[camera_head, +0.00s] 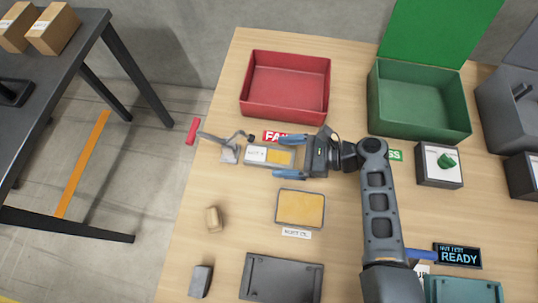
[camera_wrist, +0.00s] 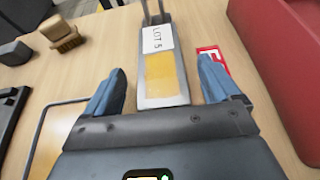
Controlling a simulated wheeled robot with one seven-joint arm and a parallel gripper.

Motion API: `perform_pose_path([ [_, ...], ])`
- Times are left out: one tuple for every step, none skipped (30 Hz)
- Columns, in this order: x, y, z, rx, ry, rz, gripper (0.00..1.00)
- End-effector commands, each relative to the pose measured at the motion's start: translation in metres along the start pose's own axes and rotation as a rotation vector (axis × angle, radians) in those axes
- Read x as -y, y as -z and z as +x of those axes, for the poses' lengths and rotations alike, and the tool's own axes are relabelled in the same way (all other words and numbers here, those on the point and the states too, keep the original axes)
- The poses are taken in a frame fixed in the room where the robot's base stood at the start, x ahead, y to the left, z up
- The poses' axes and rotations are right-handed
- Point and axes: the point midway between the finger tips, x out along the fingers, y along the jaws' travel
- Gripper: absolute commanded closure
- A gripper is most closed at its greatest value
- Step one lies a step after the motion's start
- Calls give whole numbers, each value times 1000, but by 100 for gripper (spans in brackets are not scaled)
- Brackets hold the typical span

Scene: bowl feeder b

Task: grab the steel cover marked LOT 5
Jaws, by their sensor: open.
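The steel cover (camera_head: 280,157) is a narrow grey plate with a yellow patch and a white label. In the wrist view the label on the cover (camera_wrist: 161,75) reads LOT 5. My gripper (camera_head: 284,154) points left in the head view, low over the table. In the wrist view my gripper (camera_wrist: 160,82) is open, with one blue finger on each side of the cover. A gap shows between each finger and the cover's long edges. A grey clamp-like fixture (camera_head: 229,153) with a red handle stands at the cover's far end; whether they touch is unclear.
A red bin (camera_head: 283,110) stands behind the gripper, and a green bin (camera_head: 420,125) to its right. A yellow pad in a dark-rimmed tray (camera_head: 299,208) lies in front. A wooden brush (camera_head: 213,219) and a dark flat tray (camera_head: 280,278) are nearer. Bare wood lies between.

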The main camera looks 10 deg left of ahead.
Motion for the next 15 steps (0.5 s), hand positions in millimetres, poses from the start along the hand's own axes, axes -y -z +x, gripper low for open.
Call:
perform_pose_path([
  [0,-1,9,1,-4,-1,11],
  [0,-1,13,1,-2,-1,11],
  [0,0,17,1,-1,-1,11],
  [0,0,20,0,-2,0,11],
  [0,0,22,0,-2,0,11],
  [0,0,24,0,-2,0,11],
  [0,0,25,0,-1,0,11],
  [0,0,26,0,0,0,11],
  [0,0,26,0,0,0,11],
  [0,0,26,-1,0,0,11],
  [0,0,26,-1,1,0,11],
  [0,0,26,-1,1,0,11],
  [0,0,26,-1,0,0,11],
  [0,0,26,-1,0,0,11],
  [0,0,26,-1,0,0,14],
])
